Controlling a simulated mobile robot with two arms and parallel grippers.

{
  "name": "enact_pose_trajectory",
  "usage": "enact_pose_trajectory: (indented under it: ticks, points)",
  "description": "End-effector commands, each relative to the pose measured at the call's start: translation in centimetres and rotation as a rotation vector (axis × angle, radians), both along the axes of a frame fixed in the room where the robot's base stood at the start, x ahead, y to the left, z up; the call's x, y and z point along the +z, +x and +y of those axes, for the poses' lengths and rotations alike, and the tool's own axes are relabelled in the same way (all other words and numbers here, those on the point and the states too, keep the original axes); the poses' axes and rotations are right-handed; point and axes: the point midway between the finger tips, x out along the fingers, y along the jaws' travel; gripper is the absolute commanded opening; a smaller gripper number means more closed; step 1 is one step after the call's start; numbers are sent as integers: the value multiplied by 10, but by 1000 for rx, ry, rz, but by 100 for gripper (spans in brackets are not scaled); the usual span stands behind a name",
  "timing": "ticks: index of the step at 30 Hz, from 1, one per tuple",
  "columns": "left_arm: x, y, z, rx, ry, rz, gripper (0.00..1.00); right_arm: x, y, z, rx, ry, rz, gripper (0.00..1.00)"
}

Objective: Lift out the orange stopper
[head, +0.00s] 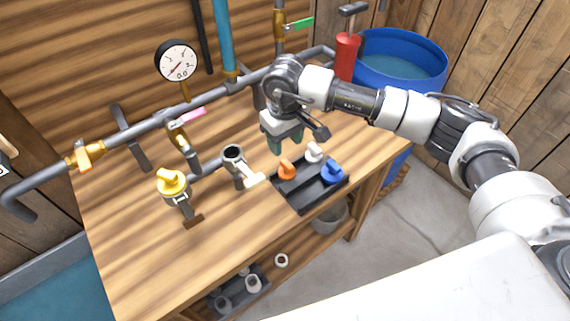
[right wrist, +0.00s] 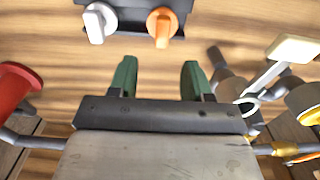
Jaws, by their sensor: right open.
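The orange stopper (head: 286,168) stands in a dark tray (head: 308,192) on the wooden bench, beside a white stopper (head: 313,152) and a blue stopper (head: 332,172). In the right wrist view the orange stopper (right wrist: 161,27) is at the top, with the white stopper (right wrist: 99,23) to its left. My right gripper (head: 287,143) is above the bench behind the tray. Its green fingers (right wrist: 157,78) are apart with nothing between them, and the orange stopper lies beyond their tips. My left gripper is in neither view.
Left of the tray stand an open pipe end (head: 233,153) with a cream-handled valve (head: 254,180) and a yellow-capped fitting (head: 172,184). A pipe (head: 120,134) with a gauge (head: 177,61) runs behind. A red pump (head: 346,55) and blue barrel (head: 402,60) are at the back right. The front left bench is clear.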

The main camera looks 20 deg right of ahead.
Motion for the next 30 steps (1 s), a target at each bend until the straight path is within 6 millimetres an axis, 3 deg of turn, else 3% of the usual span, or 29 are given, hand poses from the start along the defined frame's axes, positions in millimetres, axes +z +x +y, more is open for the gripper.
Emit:
enact_pose_trajectory:
  ticks: [3, 8, 18, 28, 30]
  points:
    - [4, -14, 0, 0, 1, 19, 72, -17, -1, 0, 0, 0, 2, 49]
    - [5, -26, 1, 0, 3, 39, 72, -30, -1, 0, 0, 0, 0, 49]
    - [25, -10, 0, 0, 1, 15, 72, -73, -8, -1, -1, 1, 3, 49]
    - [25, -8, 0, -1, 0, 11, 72, -82, -8, -2, 1, -1, -1, 49]
    - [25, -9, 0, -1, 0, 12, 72, -82, -8, -2, 1, 0, -1, 38]
